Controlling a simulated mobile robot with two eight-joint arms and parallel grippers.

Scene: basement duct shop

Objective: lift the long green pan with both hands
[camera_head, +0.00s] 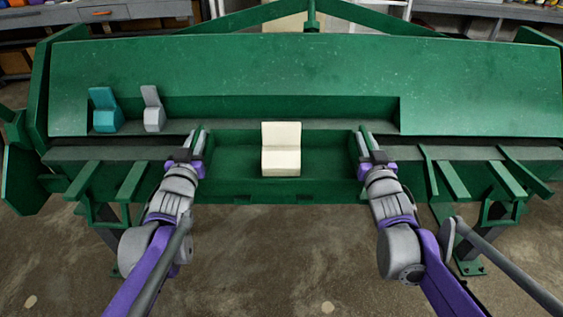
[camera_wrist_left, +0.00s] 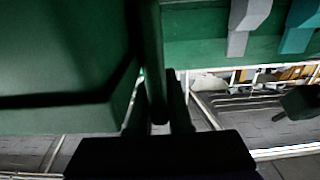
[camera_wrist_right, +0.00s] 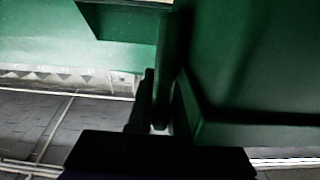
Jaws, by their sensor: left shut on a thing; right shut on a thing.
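The long green pan (camera_head: 230,170) lies across the middle of the head view, in front of the green machine. A cream L-shaped block (camera_head: 281,160) stands upright in it. My left gripper (camera_head: 196,147) is shut on the pan's left end; the left wrist view shows a green bar between its fingers (camera_wrist_left: 158,105). My right gripper (camera_head: 364,146) is shut on the pan's right end, with a similar bar between its fingers in the right wrist view (camera_wrist_right: 162,105). I cannot tell whether the pan touches the machine beneath it.
The green machine (camera_head: 300,70) fills the width behind the pan. A teal block (camera_head: 105,112) and a grey block (camera_head: 153,110) stand on its ledge at left. Green brackets (camera_head: 130,181) stick out at both sides. The concrete floor (camera_head: 290,255) between my arms is clear.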

